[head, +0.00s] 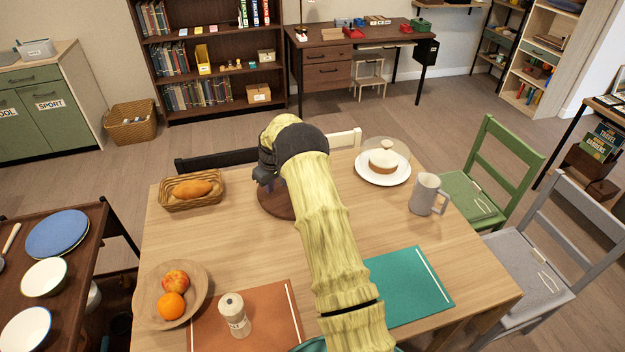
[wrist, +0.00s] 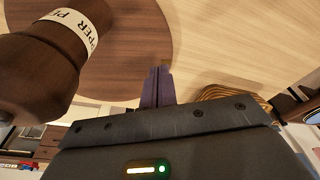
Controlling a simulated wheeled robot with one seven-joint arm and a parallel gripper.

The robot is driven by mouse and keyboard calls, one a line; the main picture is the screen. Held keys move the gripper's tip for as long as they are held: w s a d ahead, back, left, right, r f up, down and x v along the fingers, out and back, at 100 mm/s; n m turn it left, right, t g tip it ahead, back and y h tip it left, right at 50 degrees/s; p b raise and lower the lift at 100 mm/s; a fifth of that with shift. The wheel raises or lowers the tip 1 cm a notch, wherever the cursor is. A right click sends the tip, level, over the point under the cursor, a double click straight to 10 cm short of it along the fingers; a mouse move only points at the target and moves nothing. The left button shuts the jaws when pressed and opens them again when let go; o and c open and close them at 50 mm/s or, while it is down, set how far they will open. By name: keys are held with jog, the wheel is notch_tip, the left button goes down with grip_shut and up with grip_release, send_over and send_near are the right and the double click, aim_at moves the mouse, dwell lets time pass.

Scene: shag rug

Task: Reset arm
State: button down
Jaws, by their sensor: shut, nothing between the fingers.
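My arm, with a pale yellow sleeve, reaches over the wooden table (head: 235,240) in the head view. My gripper (head: 264,184) is at its far end, above the left part of a round dark-brown board (head: 274,205). In the wrist view my gripper (wrist: 157,74) shows its two fingers closed together with nothing between them. A dark wooden pepper mill (wrist: 40,75) with a white label stands close to the left of the fingers there. The mill is hidden behind my arm in the head view.
A bread basket (head: 178,204) lies left of my gripper; a cake plate (head: 398,176) and grey mug (head: 424,196) are to the right. A fruit bowl (head: 152,315) and a labelled shaker (head: 231,313) on an orange mat (head: 275,320) are nearer. A teal mat (head: 412,285) is right of my arm.

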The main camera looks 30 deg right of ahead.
jog(key=shift+w, duration=0.1)
jog(key=s+a+r+m, duration=0.1)
jog(key=s+a+r, duration=0.2)
jog(key=s+r, duration=0.45)
jog(key=s+a+r+m, duration=0.1)
jog(key=s+a+r, duration=0.3)
jog(key=s+r, duration=0.35)
jog(key=s+a+r+m, duration=0.1)
jog(key=s, duration=1)
jog(key=s+a+r+p, duration=0.1)
jog(key=s+r, duration=0.1)
jog(key=s, duration=0.9)
jog(key=shift+s+a+m+t+h, duration=0.25)
jog(key=shift+a+m+t+h, duration=0.05)
jog(key=shift+a+m+h, duration=0.1)
jog(key=shift+r, duration=0.1)
